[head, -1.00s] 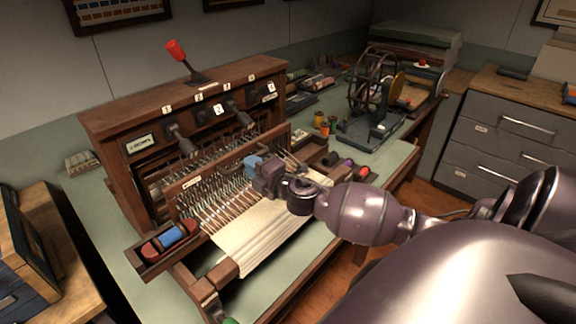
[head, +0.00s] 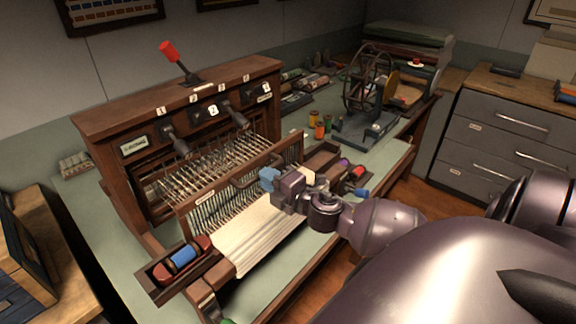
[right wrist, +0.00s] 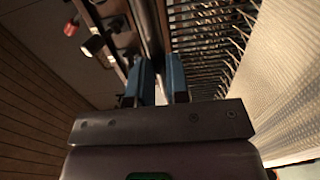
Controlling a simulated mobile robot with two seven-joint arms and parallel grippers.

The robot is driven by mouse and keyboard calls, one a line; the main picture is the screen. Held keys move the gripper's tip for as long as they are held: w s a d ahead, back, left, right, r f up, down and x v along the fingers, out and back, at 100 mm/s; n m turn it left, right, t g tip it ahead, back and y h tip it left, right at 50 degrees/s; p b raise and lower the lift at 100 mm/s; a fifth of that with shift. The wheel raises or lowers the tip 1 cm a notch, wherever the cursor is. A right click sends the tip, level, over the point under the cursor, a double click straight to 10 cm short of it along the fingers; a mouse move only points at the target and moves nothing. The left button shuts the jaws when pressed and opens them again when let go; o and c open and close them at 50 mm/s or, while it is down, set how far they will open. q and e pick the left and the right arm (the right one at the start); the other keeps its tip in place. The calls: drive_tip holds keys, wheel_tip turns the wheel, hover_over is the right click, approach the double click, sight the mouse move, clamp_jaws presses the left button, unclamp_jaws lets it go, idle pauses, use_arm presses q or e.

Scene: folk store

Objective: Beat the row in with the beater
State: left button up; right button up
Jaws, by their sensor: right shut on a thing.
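The beater (head: 222,186) is a brown wooden frame with a row of thin metal wires, standing across the loom (head: 180,105). A dark curved handle shows on its top bar. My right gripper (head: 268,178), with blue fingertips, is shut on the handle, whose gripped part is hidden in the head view. In the right wrist view the blue fingertips (right wrist: 162,80) sit on both sides of a dark bar, with the reed wires to the right. Cream cloth (head: 250,236) lies in front of the beater, its wires close to the cloth's back edge. My left gripper is out of view.
A box (head: 160,283) at the loom's left holds a shuttle with blue thread (head: 183,257). More spools lie at the right end. A lever with a red knob (head: 168,48) rises on top. A spinning wheel (head: 370,90) stands back right.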

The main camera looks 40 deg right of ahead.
drive_tip(key=shift+s, duration=0.8)
clamp_jaws()
drive_tip(key=shift+w, duration=0.1)
drive_tip(key=w+p, duration=0.1)
drive_tip(key=w, duration=0.6)
drive_tip(key=shift+w+a, duration=0.25)
drive_tip(key=shift+w, duration=0.05)
drive_tip(key=shift+o, duration=0.3)
unclamp_jaws()
drive_tip(key=o, duration=1.1)
drive_tip(key=shift+s, duration=0.1)
drive_tip(key=shift+s+d, duration=0.15)
drive_tip(key=shift+s, duration=1.85)
drive_tip(key=shift+s+d, duration=0.15)
drive_tip(key=shift+s, duration=1.8)
